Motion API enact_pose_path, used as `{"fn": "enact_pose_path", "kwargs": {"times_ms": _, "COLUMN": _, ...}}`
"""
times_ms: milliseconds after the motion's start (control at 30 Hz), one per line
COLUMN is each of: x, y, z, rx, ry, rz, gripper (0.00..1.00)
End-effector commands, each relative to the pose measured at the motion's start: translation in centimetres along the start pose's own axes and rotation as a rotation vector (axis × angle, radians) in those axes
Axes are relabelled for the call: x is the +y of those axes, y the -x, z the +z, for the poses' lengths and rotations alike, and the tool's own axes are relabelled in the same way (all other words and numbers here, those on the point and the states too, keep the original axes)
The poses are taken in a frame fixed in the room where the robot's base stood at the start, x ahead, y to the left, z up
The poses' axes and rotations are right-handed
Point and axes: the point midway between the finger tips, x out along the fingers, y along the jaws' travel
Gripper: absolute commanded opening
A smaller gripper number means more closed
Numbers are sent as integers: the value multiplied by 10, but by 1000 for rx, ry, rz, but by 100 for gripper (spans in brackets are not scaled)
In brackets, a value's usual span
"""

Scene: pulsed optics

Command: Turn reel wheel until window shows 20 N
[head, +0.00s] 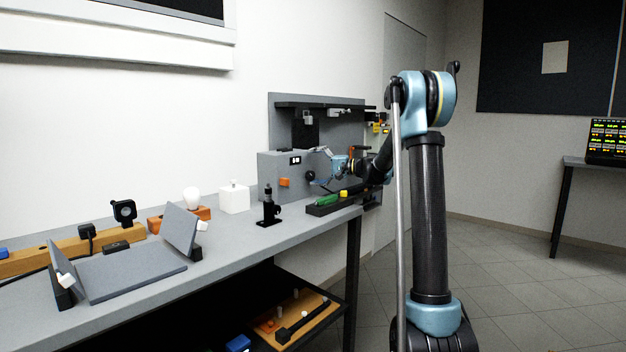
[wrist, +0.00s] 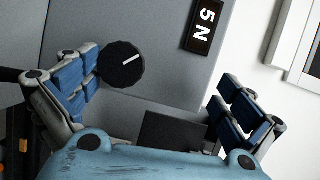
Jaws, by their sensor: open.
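The reel wheel is a round black knob with a white pointer line (wrist: 121,64) on a grey panel, seen in the wrist view; it also shows small and dark in the head view (head: 310,175). The window (wrist: 203,26) is a black label reading 5 N, sideways in the wrist view; in the head view (head: 295,160) its text is too small to read. My gripper (wrist: 165,95) is open, with blue-padded fingers spread wide. The knob lies close beside the left finger, not centred between the fingers; whether they touch I cannot tell. In the head view my gripper (head: 328,170) is at the panel's front.
The grey box (head: 270,172) carries an orange part (head: 285,182). A black stand (head: 268,207), a white cube (head: 234,198) and a tray with green and yellow items (head: 335,203) stand on the bench nearby.

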Motion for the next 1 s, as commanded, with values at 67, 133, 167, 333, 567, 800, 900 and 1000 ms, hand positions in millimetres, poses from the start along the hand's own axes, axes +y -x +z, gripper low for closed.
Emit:
{"fn": "enact_pose_path", "kwargs": {"times_ms": 67, "x": -28, "y": 8, "z": -1, "rx": 2, "ry": -16, "rz": -30, "gripper": 81}}
{"fn": "enact_pose_path", "kwargs": {"times_ms": 133, "x": -37, "y": 9, "z": -1, "rx": 2, "ry": -16, "rz": -30, "gripper": 81}}
{"fn": "enact_pose_path", "kwargs": {"times_ms": 167, "x": -40, "y": 10, "z": -1, "rx": 2, "ry": -17, "rz": -30, "gripper": 81}}
{"fn": "enact_pose_path", "kwargs": {"times_ms": 333, "x": -51, "y": 11, "z": -1, "rx": 1, "ry": -18, "rz": -30, "gripper": 81}}
{"fn": "enact_pose_path", "kwargs": {"times_ms": 567, "x": -44, "y": 4, "z": -6, "rx": -3, "ry": -21, "rz": -27, "gripper": 55}}
{"fn": "enact_pose_path", "kwargs": {"times_ms": 800, "x": -38, "y": 9, "z": -11, "rx": 12, "ry": 24, "rz": -7, "gripper": 55}}
{"fn": "enact_pose_path", "kwargs": {"times_ms": 900, "x": -42, "y": 22, "z": -2, "rx": 36, "ry": 131, "rz": 26, "gripper": 55}}
{"fn": "enact_pose_path", "kwargs": {"times_ms": 1000, "x": -42, "y": 40, "z": 8, "rx": 66, "ry": 306, "rz": 86, "gripper": 55}}
